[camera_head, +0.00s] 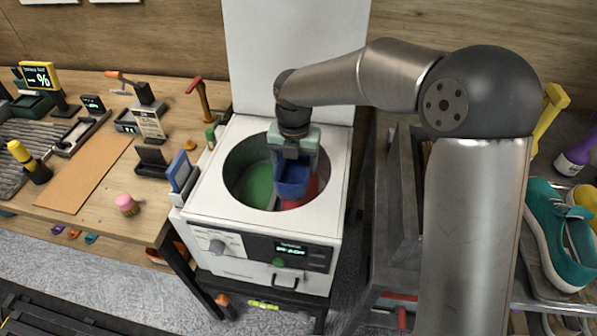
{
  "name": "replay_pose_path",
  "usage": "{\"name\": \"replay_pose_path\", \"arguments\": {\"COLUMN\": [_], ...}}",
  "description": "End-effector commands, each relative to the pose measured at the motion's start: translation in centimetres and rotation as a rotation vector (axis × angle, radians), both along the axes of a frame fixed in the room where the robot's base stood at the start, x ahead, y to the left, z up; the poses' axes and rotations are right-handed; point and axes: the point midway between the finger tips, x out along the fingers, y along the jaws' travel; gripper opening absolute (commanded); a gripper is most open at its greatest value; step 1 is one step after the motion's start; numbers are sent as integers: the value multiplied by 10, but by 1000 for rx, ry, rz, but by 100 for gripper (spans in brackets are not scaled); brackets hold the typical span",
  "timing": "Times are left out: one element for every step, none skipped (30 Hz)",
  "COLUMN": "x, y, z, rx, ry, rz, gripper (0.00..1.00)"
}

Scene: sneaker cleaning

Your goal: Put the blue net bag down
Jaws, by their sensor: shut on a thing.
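The blue net bag (291,187) is in my gripper (293,163), which points down into the round opening of a white top-loading machine (208,210). The gripper is shut on the bag. The bag hangs inside the drum opening, toward its right side. I cannot tell whether it touches the drum floor. A green thing (257,183) lies in the drum left of the bag. A red thing (311,190) shows beside the bag at right, partly hidden by it.
The machine's white lid (293,50) stands open behind the opening. A wooden table (85,190) with tools and small displays is at left. A teal sneaker (553,235) sits on a rack at far right.

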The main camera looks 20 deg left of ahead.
Motion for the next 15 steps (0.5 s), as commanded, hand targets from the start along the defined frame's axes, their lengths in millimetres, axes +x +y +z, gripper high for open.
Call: {"name": "replay_pose_path", "arguments": {"x": [3, 5, 5, 5, 5, 5, 5, 5, 5, 5, 5, 5, 6, 6, 6], "y": [-6, -9, -11, -9, -9, -9, -9, -9, -9, -9, -9, -9, -9, -9, -9], "z": [-7, -12, -18, -24, -29, -34, -38, -40, -42, -43, -43, -43, -43, -43, -43], "rx": [-3, -3, -3, -1, -2, -1, -2, -2, -2, -1, -1, -1, -1, -1, -1], "ry": [4, 5, 6, 5, 5, 4, 4, 3, 2, 2, 1, 1, 1, 1, 1], "rz": [-4, -4, -1, 0, -1, -1, -1, 0, 0, 0, 0, 0, 0, -1, -1], "gripper": [45, 45, 45, 45, 45, 45, 45, 45, 45, 45, 45, 45, 45, 45, 45]}}
